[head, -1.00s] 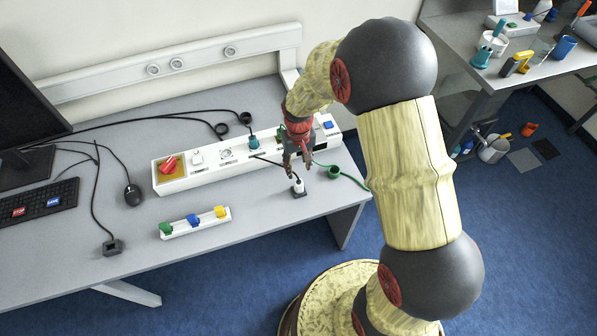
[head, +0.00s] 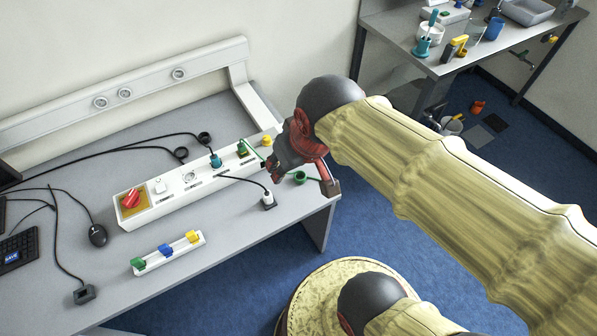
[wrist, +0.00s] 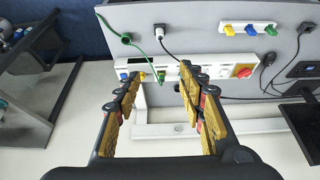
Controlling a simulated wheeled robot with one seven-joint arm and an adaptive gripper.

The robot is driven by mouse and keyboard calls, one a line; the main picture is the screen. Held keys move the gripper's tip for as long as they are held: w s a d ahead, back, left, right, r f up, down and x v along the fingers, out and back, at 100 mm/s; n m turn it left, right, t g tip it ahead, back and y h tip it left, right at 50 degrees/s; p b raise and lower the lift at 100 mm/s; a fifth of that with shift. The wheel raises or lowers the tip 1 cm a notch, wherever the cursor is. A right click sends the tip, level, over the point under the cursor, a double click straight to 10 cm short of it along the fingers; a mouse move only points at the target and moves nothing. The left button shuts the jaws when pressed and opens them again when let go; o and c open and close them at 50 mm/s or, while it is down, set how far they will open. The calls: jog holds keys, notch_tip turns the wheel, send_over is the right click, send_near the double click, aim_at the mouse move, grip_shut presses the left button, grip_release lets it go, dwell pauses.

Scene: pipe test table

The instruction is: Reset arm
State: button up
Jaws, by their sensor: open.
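My gripper (head: 303,178) is open and empty above the right end of the table (head: 225,235). In the wrist view its two fingers (wrist: 160,76) stand apart with nothing between them. Behind the fingers in that view lies the white socket panel (wrist: 215,70). In the head view, my arm reaches in from the right, and the gripper overlaps the area by the right end of the socket panel (head: 170,200). A green ring-shaped plug (head: 299,177) shows beside the fingers.
A black-and-white plug (head: 268,200) stands on the table in front of the panel. A white strip with green, blue and yellow pieces (head: 168,252) lies nearer the front. A second bench (head: 390,30) with cups and tools stands back right.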

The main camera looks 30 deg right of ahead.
jog(key=s, duration=0.2)
jog(key=s+r, duration=0.1)
jog(key=shift+s+t, duration=0.3)
jog(key=shift+s, duration=0.05)
jog(key=shift+c, duration=1.3)
dwell(1.0)
